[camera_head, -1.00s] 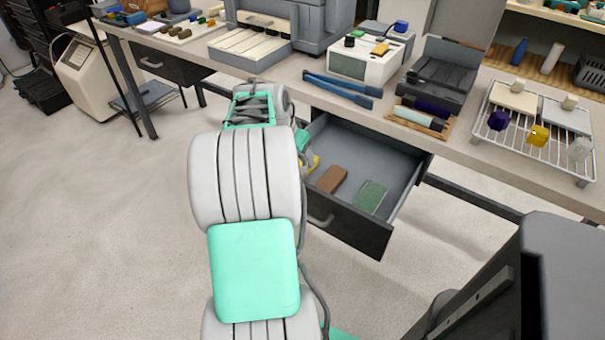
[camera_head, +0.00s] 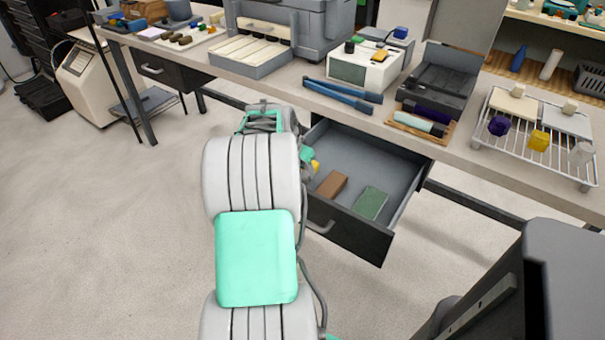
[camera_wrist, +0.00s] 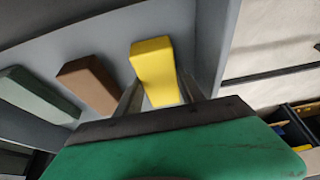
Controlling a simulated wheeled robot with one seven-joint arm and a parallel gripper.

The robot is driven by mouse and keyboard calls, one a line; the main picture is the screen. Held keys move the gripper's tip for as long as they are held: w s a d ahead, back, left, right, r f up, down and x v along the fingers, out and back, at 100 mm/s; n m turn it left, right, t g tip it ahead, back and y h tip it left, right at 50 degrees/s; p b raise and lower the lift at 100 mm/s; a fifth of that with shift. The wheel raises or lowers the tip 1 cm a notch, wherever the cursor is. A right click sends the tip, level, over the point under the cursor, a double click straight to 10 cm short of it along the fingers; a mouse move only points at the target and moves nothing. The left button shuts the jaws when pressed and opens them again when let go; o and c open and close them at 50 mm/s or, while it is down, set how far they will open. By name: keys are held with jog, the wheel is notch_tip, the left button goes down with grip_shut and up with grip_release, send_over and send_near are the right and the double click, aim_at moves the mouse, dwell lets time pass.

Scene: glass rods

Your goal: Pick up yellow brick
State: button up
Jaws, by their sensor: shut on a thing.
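The yellow brick (camera_wrist: 154,68) is between the two fingers of my gripper (camera_wrist: 160,92) in the wrist view, and the gripper is shut on it. Its far end sticks out past the fingers. In the head view only a small yellow part (camera_head: 315,166) shows beside my arm, at the left side of the open drawer (camera_head: 348,229). My arm hides most of the gripper there. Whether the brick touches the drawer floor I cannot tell.
A brown brick (camera_head: 333,184) and a green brick (camera_head: 371,203) lie in the drawer, right of my gripper. The drawer floor behind them is clear. The workbench (camera_head: 290,75) overhangs the drawer's back. A wire rack (camera_head: 530,146) stands on the bench at the right.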

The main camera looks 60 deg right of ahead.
grip_shut()
